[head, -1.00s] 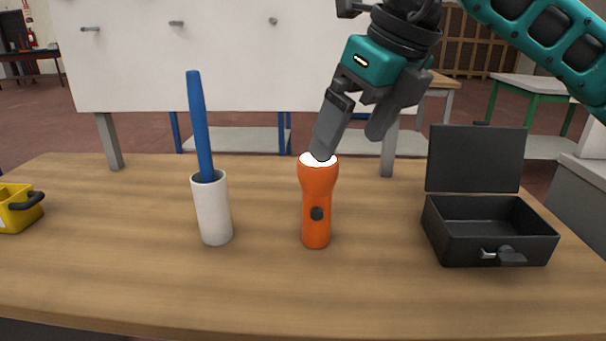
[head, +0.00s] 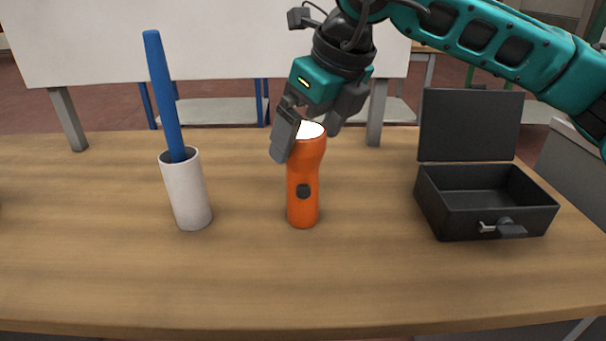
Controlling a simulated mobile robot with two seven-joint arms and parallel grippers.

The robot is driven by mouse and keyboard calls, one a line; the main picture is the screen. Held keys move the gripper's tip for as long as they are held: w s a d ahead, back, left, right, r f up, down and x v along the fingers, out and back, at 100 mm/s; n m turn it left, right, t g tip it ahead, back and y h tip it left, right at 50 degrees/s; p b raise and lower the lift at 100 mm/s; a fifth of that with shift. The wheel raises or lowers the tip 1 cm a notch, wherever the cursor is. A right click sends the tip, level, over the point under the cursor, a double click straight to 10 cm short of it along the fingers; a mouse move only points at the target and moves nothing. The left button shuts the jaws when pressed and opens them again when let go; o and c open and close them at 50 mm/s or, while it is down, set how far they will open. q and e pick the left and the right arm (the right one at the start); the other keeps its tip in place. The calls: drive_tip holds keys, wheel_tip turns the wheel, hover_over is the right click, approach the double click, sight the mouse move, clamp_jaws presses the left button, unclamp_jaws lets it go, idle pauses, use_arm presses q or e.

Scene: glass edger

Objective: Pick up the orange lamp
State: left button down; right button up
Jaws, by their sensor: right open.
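The orange lamp (head: 304,183) is a flashlight with a white lens on top and a dark button on its side. It stands upright on the wooden table (head: 250,280), near the middle of the head view. My right gripper (head: 302,143) is open at the lamp's head. One finger is at the left side of the head and partly covers it. The other finger is behind and to the right of the head. I cannot tell whether either finger touches the lamp. My left gripper is not in view.
A white cup (head: 186,193) holding a blue stick (head: 163,95) stands left of the lamp. An open black box (head: 484,205) with its lid raised stands at the right. The table front is clear. A white board (head: 150,45) stands behind the table.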

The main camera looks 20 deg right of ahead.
sight(303, 179)
drive_tip(key=x, duration=0.4)
drive_tip(key=shift+a+f, duration=0.1)
drive_tip(key=shift+a, duration=0.1)
drive_tip(key=shift+c, duration=0.4)
drive_tip(key=c, duration=1)
drive_tip(key=shift+c, duration=0.6)
